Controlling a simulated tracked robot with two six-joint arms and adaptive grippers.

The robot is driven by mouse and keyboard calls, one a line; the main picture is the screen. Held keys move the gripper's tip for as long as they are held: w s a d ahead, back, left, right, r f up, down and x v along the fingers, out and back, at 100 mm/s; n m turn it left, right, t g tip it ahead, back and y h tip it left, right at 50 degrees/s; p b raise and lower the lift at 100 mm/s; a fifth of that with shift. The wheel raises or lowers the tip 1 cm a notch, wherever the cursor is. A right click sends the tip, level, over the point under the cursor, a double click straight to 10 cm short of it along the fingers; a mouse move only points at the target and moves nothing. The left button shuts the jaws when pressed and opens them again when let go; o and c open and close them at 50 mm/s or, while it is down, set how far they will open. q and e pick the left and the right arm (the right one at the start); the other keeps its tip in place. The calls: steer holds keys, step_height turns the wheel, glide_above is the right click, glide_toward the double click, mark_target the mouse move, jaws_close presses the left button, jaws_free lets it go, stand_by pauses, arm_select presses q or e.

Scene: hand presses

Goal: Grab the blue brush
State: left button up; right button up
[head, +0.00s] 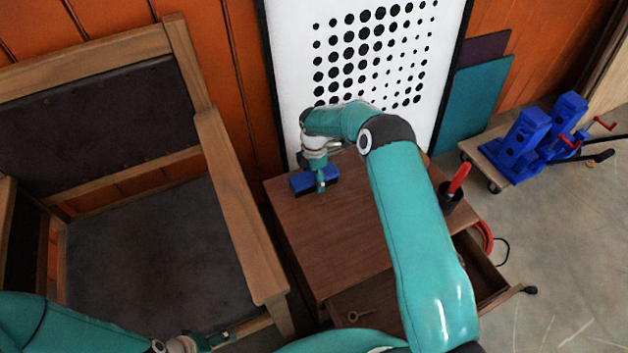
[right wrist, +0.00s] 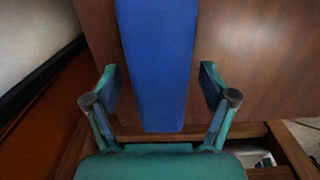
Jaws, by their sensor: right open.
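The blue brush (head: 303,181) lies on the wooden cabinet top, near its far left corner. In the right wrist view the brush (right wrist: 158,60) is a long blue block running up the middle of the picture. My right gripper (head: 321,182) is just over the brush. In the right wrist view my right gripper (right wrist: 160,88) is open, with one finger on each side of the brush and a gap on both sides. In the head view this gripper hides part of the brush. My left gripper (head: 216,339) is low in the head view, away from the brush; its jaws are unclear.
The wooden cabinet (head: 325,245) has an open drawer (head: 490,275) at its front right. A black cup (head: 451,198) with a red-handled tool stands on its right edge. A wooden chair (head: 235,210) stands close on the left. A perforated white board (head: 300,60) stands behind. Blue presses (head: 525,145) sit at right.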

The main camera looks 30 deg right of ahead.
steer(key=shift+f, duration=0.1)
steer(key=c, duration=1.4)
steer(key=shift+o, duration=0.2)
